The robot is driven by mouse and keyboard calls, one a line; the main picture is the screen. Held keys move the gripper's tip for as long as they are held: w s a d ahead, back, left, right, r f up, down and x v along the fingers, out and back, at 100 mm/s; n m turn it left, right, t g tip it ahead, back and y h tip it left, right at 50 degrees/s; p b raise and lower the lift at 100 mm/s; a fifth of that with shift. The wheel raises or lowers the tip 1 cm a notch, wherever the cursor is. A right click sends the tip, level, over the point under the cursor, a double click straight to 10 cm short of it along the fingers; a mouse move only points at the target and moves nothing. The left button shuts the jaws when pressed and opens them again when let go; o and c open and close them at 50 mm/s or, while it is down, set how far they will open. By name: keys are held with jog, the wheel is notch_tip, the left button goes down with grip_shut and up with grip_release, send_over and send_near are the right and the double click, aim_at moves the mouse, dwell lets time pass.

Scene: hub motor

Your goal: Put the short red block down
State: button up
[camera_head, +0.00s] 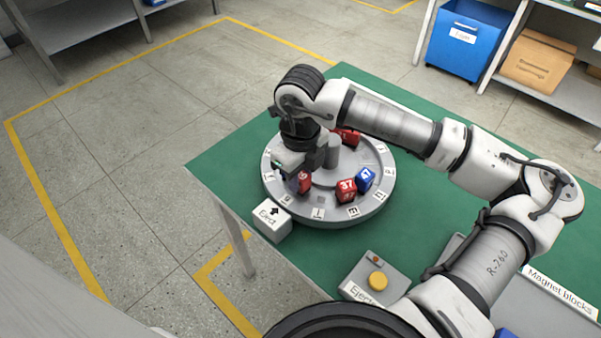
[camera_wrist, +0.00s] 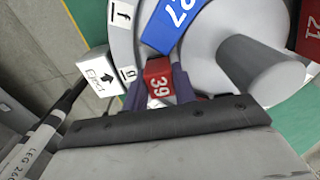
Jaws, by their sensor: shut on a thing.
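My gripper (camera_head: 297,172) is over the left part of a round grey hub (camera_head: 330,213) with lettered tiles on its rim. In the wrist view, my gripper (camera_wrist: 159,88) is shut on a small red block marked 39 (camera_wrist: 158,70), one finger on each side. A red block face (camera_head: 304,182) shows under the gripper in the head view. A blue block marked 27 (camera_wrist: 172,20) lies just beyond the held block, very close to it. Whether the held block touches the hub surface, I cannot tell.
On the hub, a red block marked 37 (camera_head: 346,190) and a blue block (camera_head: 365,179) stand to the right; another red block (camera_head: 348,136) is behind the central post (camera_head: 332,150).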

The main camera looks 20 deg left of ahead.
jog(key=shift+f, duration=0.15)
jog(key=shift+f+b, duration=0.2)
jog(key=shift+b, duration=0.1)
jog(key=o, duration=1.1)
jog(key=shift+c, duration=0.2)
jog(key=shift+r, duration=0.15)
jog(key=shift+r+p, duration=0.2)
jog(key=shift+p, duration=0.2)
notch_tip(320, 180, up, 12)
jog(key=b, duration=0.2)
jog(key=shift+f, duration=0.15)
